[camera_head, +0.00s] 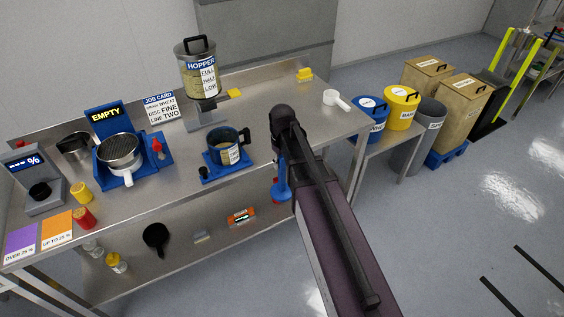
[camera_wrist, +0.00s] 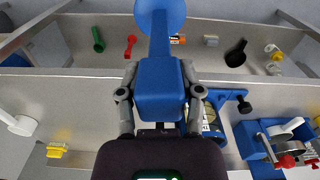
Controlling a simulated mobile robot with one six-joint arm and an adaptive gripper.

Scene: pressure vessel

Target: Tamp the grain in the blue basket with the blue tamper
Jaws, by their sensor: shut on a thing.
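My gripper (camera_wrist: 160,95) is shut on the blue tamper (camera_wrist: 158,88), with one finger on each side of its square blue block. The tamper's shaft and round disc (camera_wrist: 163,12) point away from the wrist. In the head view, the tamper (camera_head: 281,191) hangs disc down by the table's front edge, right of the basket and apart from it. My arm hides the fingers there. The blue basket (camera_head: 229,147), a dark blue cup with pale grain and a white label, stands upright on a blue base. In the wrist view, the tamper and a finger partly hide the basket (camera_wrist: 211,120).
The hopper (camera_head: 200,80) stands behind the basket. A metal pan (camera_head: 121,153) sits in a blue stand at left, by the job card (camera_head: 161,107). A white scoop (camera_head: 335,99) lies at right.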

